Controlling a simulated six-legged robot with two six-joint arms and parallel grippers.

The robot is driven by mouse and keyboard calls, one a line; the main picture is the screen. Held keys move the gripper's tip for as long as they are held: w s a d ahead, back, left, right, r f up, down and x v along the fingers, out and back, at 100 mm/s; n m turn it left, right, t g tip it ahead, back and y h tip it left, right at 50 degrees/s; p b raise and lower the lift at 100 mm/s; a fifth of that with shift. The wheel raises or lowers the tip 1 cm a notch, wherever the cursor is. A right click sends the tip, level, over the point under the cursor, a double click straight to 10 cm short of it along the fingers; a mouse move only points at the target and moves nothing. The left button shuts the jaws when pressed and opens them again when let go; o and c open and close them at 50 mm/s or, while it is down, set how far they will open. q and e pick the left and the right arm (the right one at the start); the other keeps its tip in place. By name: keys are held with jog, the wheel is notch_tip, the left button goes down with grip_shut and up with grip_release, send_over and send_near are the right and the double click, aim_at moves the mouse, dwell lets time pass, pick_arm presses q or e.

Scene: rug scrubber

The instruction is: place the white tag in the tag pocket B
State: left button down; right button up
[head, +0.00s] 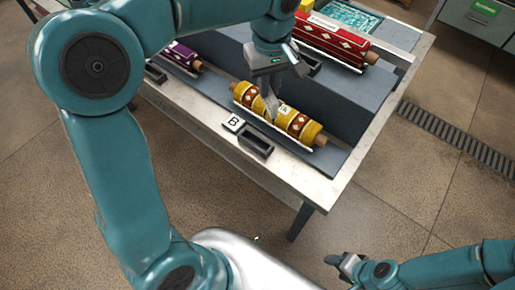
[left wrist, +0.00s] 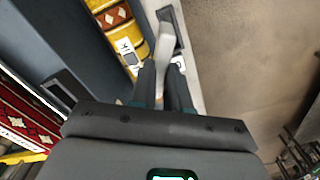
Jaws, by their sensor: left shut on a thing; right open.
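My left gripper (head: 270,92) is shut on the white tag (left wrist: 165,42), which sticks out past the fingertips (left wrist: 163,78) in the left wrist view. In the head view the tag (head: 271,105) is small and pale in front of the yellow rug roll. Tag pocket B (head: 256,143) is a dark open holder on the bench's front edge, beside a white label B (head: 234,123). In the left wrist view the tag overlaps the dark pocket (left wrist: 178,20); I cannot tell whether they touch. My right gripper (head: 345,263) is open and empty, low at the front right, away from the bench.
The yellow roll (head: 300,124) lies on a grey shelf just behind the pocket. A red roll (head: 330,42) lies on the higher step, and a purple roll (head: 184,55) at the left. The floor (head: 400,200) right of the bench is clear, with a drain grate (head: 455,137).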

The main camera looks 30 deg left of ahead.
pick_arm(q)
jog(key=a+f+n, duration=0.1)
jog(key=f+n, duration=0.1)
jog(key=f, duration=0.3)
jog(key=s+a+f+n+b, duration=0.1)
jog(key=f+n, duration=0.1)
jog(key=f, duration=0.4)
jog(key=s+a+f+n+b, duration=0.1)
jog(key=f+n, duration=0.1)
jog(key=f, duration=0.4)
jog(key=shift+f, duration=0.25)
pick_arm(e)
notch_tip(320, 180, down, 3)
jog(key=shift+d+r, duration=0.1)
pick_arm(q)
jog(key=shift+d+f, duration=0.1)
jog(key=shift+f, duration=0.05)
jog(key=c, duration=1.1)
grip_release()
jog(key=shift+w, duration=0.1)
pick_arm(e)
jog(key=shift+f, duration=0.25)
jog(key=shift+r, duration=0.1)
